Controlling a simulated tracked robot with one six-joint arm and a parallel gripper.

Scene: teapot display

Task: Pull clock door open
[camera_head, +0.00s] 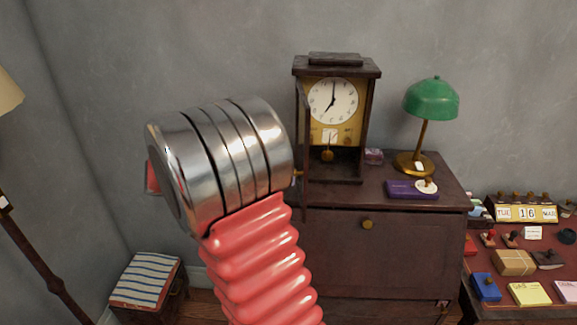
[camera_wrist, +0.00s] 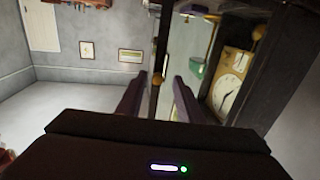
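The clock (camera_head: 336,62) is a dark wooden case with a white dial (camera_head: 333,100) and a brass pendulum, standing on a cabinet. Its narrow dark door (camera_head: 304,125) shows nearly edge-on at the case's left side and appears swung outward, the inside exposed. A small brass knob (camera_head: 298,173) sits low at the door. In the wrist view the dial (camera_wrist: 227,92) is at right, and the door edge with its knob (camera_wrist: 157,79) lies between my fingers. My gripper (camera_wrist: 157,88) is open, with gaps visible on both sides of that edge. My wrist hides it in the head view.
A green lamp (camera_head: 431,101) and a purple box (camera_head: 410,190) stand right of the clock on the dark cabinet (camera_head: 385,253). A desk with stamps and a date display (camera_head: 525,213) is at far right. A striped stool (camera_head: 147,279) is at lower left.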

